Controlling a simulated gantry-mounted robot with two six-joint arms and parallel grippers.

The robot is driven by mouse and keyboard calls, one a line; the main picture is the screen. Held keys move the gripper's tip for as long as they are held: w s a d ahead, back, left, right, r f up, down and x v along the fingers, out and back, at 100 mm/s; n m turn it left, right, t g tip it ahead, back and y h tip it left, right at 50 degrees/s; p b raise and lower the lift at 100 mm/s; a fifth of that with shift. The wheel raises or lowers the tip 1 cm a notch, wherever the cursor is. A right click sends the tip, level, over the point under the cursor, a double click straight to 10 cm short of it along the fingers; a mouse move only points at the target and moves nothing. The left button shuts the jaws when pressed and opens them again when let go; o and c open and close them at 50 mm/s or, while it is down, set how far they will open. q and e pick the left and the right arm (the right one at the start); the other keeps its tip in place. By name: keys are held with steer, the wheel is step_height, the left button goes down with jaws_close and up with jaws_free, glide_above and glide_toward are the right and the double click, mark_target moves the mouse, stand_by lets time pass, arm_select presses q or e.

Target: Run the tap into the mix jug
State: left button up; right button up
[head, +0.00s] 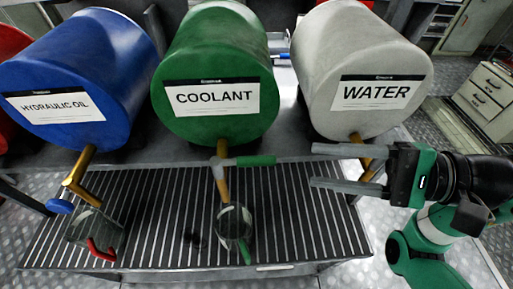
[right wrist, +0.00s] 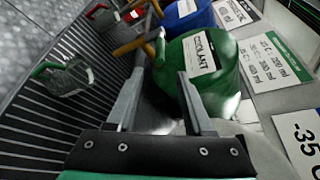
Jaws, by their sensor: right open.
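In the head view, three labelled drums stand in a row, each with a brass tap: blue hydraulic oil (head: 75,75), green coolant (head: 215,70) and grey water (head: 365,70). The coolant tap (head: 222,180) has a crosswise green-ended handle (head: 255,160). A green-handled jug (head: 234,222) stands below it and shows in the right wrist view (right wrist: 65,78). A red-handled jug (head: 92,232) stands below the hydraulic oil tap (head: 78,170). No label marks either as the mix jug. My right gripper (head: 312,166) is open and empty, right of the coolant handle. It partly hides the water tap (head: 356,138).
A slatted drip grate (head: 160,215) lies under the taps; its right part is bare. The drums rest on a grey bench. Printed cards (right wrist: 273,60) lie behind the drums in the right wrist view. A drawer cabinet (head: 488,100) stands at the far right.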

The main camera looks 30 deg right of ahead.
mark_target(279, 162)
steer(key=p+x, duration=0.1)
steer(key=x, duration=0.9)
steer(key=shift+w+a, duration=0.15)
steer(key=shift+a, duration=0.1)
jaws_close()
stand_by(0.9)
